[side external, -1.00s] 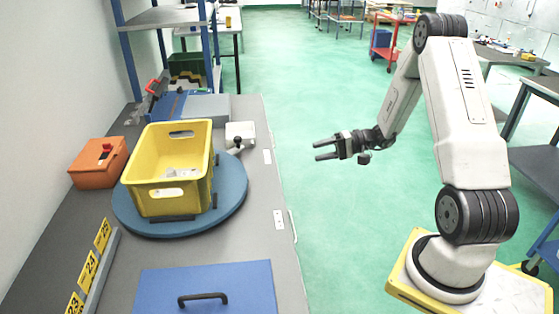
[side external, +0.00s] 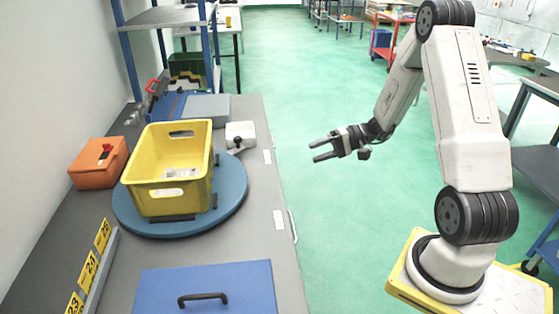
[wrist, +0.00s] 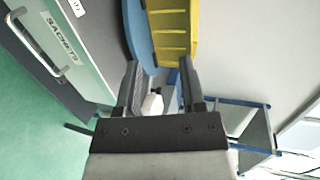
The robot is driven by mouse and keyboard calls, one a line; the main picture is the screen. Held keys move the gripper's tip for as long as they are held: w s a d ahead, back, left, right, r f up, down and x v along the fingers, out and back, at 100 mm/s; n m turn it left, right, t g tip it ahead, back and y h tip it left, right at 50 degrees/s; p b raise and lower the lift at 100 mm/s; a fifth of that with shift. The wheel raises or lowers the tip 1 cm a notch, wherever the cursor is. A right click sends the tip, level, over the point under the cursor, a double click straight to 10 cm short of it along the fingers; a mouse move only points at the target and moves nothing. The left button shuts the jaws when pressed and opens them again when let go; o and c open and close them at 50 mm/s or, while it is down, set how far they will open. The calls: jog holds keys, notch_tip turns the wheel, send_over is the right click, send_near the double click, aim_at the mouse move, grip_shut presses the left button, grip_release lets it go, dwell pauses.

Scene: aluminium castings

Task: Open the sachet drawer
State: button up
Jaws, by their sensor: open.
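The sachet drawer front (wrist: 87,68) shows at the left of the wrist view, with the label "SACHETS" (wrist: 61,36) and a pale bar handle (wrist: 36,46). It looks flush with the bench side. In the side external view, a thin part of a handle (side external: 293,226) shows at the bench's right edge; the drawer front is hidden there. My gripper (side external: 314,152) is open and empty, over the floor to the right of the bench, apart from the handle. In the wrist view its two fingers (wrist: 158,64) are spread, with the handle to their left.
A yellow crate (side external: 146,196) stands on a blue turntable (side external: 232,196) on the bench. An orange box (side external: 97,170) sits to its left. A blue lid with a black handle (side external: 240,290) lies in front. The green floor (side external: 290,85) beside the bench is open.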

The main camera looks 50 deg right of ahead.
jog(key=s+a+n+g+h, duration=0.3)
jog(key=s+a+n+h, duration=0.1)
jog(key=a, duration=0.4)
jog(key=s+a+n+g+h, duration=0.4)
jog(key=a+h, duration=0.3)
jog(key=a, duration=0.2)
jog(key=shift+f+n, duration=0.2)
jog(key=shift+n, duration=0.1)
jog(key=shift+d, duration=0.15)
grip_shut()
jog(key=w+d+f+n+t, duration=0.3)
jog(key=w+d+f+n, duration=0.2)
jog(key=w+d+f, duration=0.65)
jog(key=s+d+f+n+y, duration=0.3)
jog(key=s+f+n+y, duration=0.1)
jog(key=f, duration=0.4)
jog(key=shift+s+y, duration=0.8)
jog(key=shift+y, duration=0.1)
